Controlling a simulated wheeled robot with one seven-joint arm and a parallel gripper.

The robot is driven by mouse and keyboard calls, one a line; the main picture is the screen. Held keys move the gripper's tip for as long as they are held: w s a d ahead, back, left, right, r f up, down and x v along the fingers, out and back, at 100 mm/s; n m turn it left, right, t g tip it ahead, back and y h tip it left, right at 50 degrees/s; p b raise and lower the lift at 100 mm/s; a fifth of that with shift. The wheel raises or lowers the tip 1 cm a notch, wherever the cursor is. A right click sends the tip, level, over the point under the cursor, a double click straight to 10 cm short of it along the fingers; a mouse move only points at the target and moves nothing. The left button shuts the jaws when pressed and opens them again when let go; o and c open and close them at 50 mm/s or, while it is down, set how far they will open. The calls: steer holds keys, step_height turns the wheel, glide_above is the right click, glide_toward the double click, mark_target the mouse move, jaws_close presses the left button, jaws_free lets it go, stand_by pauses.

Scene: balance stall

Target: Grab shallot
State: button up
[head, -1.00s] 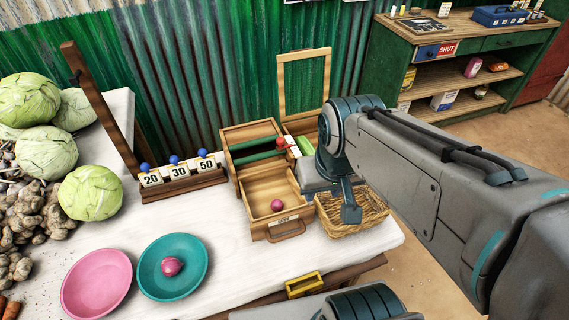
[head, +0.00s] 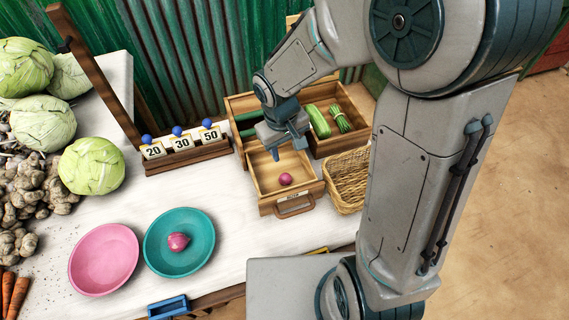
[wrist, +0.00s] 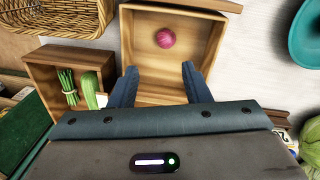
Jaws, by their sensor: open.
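A small pink-purple shallot (head: 285,179) lies in the open wooden drawer (head: 292,200), near its front. It also shows in the wrist view (wrist: 165,38), ahead of my fingertips and roughly between their lines. My gripper (head: 288,152) is above the back part of the drawer, open and empty; its two fingers show apart in the wrist view (wrist: 162,75). Another pink-purple shallot (head: 178,241) sits in the teal bowl (head: 205,255) on the white table.
A wicker basket (head: 347,181) stands right of the drawer. A wooden compartment (head: 352,138) with green vegetables is behind it. Number cards on a wooden stand (head: 185,155) are to the left. A pink bowl (head: 100,262) sits beside the teal one. Cabbages (head: 90,165) lie at far left.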

mark_target(284, 175)
steer(key=f, duration=1)
steer(key=shift+w+a+f+b, duration=0.15)
steer(key=shift+w+a+b, duration=0.15)
steer(key=shift+w+b, duration=0.1)
steer(key=shift+w+d+f, duration=0.1)
steer(key=shift+w+f, duration=0.05)
steer(key=shift+f, duration=1.05)
steer(key=shift+w+f, duration=0.15)
steer(key=shift+f, duration=1.05)
steer(key=c, duration=0.8)
steer(key=shift+r, duration=0.15)
